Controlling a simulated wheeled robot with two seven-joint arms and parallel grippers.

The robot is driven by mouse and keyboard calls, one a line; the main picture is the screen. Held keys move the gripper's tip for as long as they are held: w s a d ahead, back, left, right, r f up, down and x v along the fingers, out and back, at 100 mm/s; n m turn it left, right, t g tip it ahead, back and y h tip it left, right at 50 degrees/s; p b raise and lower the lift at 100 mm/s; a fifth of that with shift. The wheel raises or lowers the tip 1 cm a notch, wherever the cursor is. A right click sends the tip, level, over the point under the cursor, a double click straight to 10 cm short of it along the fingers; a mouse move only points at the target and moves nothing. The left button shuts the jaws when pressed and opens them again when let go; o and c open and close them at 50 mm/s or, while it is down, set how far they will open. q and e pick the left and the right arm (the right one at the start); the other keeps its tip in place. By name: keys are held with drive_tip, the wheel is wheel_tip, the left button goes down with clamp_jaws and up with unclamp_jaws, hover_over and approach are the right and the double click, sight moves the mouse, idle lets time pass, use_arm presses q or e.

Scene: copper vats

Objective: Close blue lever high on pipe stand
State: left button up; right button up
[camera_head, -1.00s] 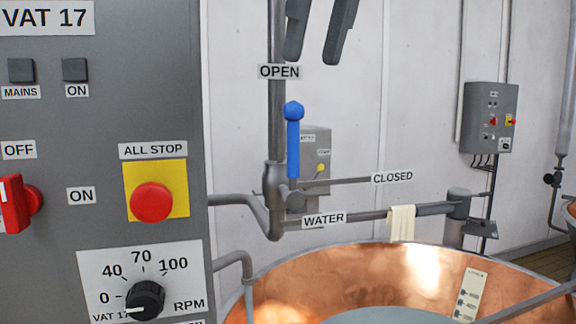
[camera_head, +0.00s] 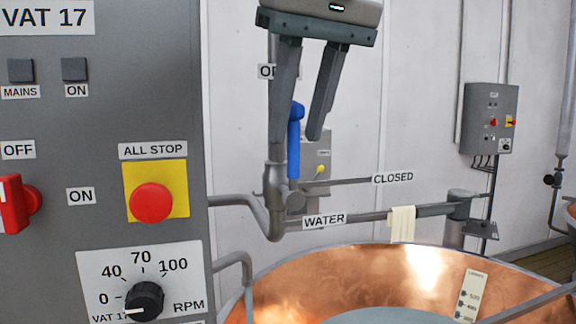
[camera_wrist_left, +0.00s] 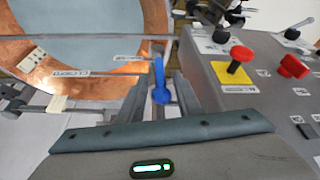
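The blue lever (camera_head: 294,150) stands upright on the pipe stand (camera_head: 274,180), its knob end up beside the OPEN label (camera_head: 264,72). The CLOSED label (camera_head: 393,178) is at the end of a thin rod to the right. My left gripper (camera_head: 298,138) hangs from above with its fingers open and pointing down, one on each side of the lever's upper part in the picture. In the left wrist view the lever (camera_wrist_left: 160,80) shows between the two spread fingers, and I see no grip on it. My right gripper is not in view.
A grey VAT 17 panel with a red stop button (camera_head: 151,202) and an RPM knob (camera_head: 145,300) stands close at left. The copper vat (camera_head: 400,270) lies below. A water pipe with a cloth (camera_head: 402,222) runs right. A grey box (camera_head: 487,118) hangs on the wall.

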sight(290, 154)
use_arm(q)
drive_tip(key=p+x, duration=0.1)
drive_tip(key=x, duration=0.6)
drive_tip(key=shift+f, duration=0.2)
drive_tip(key=shift+a, duration=0.1)
drive_tip(key=shift+c, duration=0.4)
clamp_jaws()
